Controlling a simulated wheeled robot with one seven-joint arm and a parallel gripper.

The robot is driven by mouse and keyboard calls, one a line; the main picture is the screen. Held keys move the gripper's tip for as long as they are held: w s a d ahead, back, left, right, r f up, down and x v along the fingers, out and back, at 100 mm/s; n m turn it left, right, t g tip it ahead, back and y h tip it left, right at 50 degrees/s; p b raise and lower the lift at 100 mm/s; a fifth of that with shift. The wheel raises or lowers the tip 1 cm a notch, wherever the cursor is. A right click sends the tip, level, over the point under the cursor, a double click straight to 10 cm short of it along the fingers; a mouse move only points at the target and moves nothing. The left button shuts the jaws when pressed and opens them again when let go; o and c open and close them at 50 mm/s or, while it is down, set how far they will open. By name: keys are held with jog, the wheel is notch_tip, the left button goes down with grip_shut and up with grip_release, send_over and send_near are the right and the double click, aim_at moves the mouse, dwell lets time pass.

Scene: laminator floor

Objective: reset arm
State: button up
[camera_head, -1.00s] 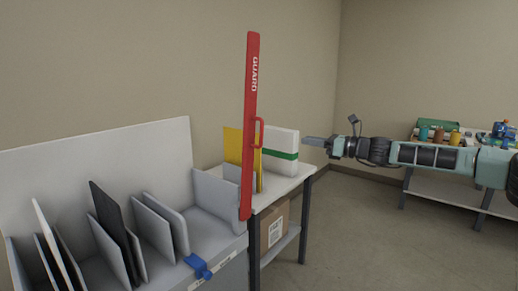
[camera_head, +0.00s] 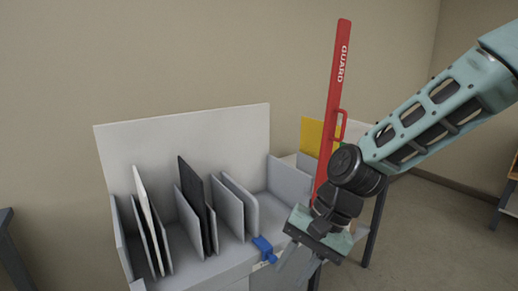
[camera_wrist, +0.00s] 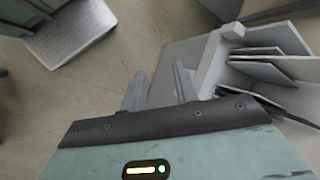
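My gripper (camera_head: 288,266) hangs low in the head view, at the front right corner of the grey slotted rack, with my forearm coming down from the upper right. In the wrist view its two fingers (camera_wrist: 159,82) stand apart with bare floor or a grey surface between them, and nothing is held. The gripper overlaps the rack's front edge in the head view; I cannot tell whether it touches.
The grey rack (camera_head: 271,203) holds upright white, grey and black panels. A blue clip (camera_head: 263,247) sits on its front edge. A red guard bar (camera_head: 336,90) stands upright at its right end, before a yellow sheet (camera_head: 314,135). Floor (camera_head: 440,245) is free at right.

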jog(key=s+d+r+n+h, duration=0.1)
jog(key=s+d+n, duration=0.1)
jog(key=s, duration=0.3)
jog(key=s+d+r+n+t+h, duration=0.1)
jog(key=s+d+n+h, duration=0.1)
jog(key=s+n, duration=0.3)
jog(key=s+d+r+n+h, duration=0.1)
jog(key=s+d+n+h, duration=0.1)
jog(key=s, duration=0.4)
jog(key=shift+s+d+r+n+t, duration=0.15)
jog(key=shift+d+n+t, duration=0.25)
jog(key=shift+d+n, duration=0.6)
